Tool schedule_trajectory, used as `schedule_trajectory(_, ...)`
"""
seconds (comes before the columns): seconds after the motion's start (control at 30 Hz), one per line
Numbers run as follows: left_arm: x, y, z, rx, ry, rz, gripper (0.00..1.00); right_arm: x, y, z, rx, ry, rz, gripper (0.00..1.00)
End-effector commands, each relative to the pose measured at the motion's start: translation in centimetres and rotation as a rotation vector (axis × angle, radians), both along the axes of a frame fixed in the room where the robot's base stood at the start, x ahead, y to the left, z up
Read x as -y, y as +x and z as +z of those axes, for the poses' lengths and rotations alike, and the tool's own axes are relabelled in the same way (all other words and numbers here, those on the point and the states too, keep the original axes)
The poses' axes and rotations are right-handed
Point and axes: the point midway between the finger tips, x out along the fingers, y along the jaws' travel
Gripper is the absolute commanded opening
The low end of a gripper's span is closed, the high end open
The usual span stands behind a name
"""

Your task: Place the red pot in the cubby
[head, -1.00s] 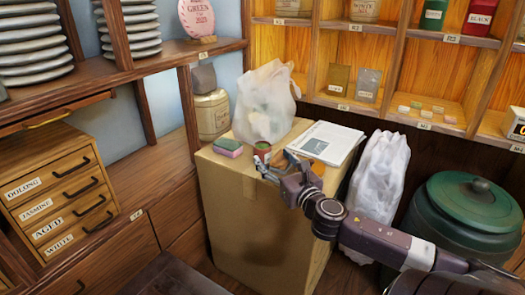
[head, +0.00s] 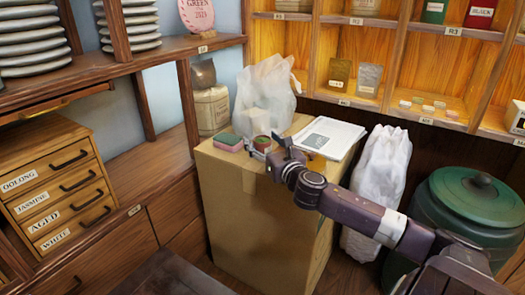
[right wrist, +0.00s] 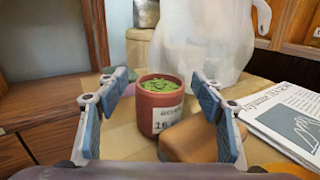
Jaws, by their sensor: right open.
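The red pot (right wrist: 158,113) holds green leaves and has a white label. It stands upright on the cardboard box and shows small in the head view (head: 262,143). My right gripper (right wrist: 160,92) is open, with one finger on each side of the pot's picture and the pot a little beyond the fingertips. In the head view my right gripper (head: 270,154) is low at the box top, beside the pot. Wooden cubbies (head: 335,44) with small labels fill the back wall; I cannot tell which is the task's cubby. My left gripper is not in view.
On the cardboard box (head: 235,215) are a green-and-pink sponge-like block (head: 228,142), a white plastic bag (head: 262,95), papers (head: 330,137) and a tan-orange block (right wrist: 192,138) close right of the pot. Another bag (head: 380,185) and a green lidded bin (head: 475,215) stand right.

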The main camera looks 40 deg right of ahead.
Motion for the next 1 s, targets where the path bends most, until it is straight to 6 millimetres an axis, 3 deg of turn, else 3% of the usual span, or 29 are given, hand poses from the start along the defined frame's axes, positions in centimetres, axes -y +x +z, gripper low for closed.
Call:
schedule_trajectory(0.23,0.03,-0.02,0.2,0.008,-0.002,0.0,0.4,0.04,0.09,0.0,-0.001,-0.001,0.0,0.61)
schedule_trajectory(0.7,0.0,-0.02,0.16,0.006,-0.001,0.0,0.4,0.03,0.07,-0.01,0.0,-0.001,0.0,0.11)
schedule_trajectory(0.77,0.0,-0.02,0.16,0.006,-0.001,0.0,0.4,0.04,0.08,0.08,0.001,-0.001,0.0,0.07)
schedule_trajectory(1.0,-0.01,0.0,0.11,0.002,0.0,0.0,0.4,0.04,0.08,0.19,0.001,-0.001,0.0,0.07)
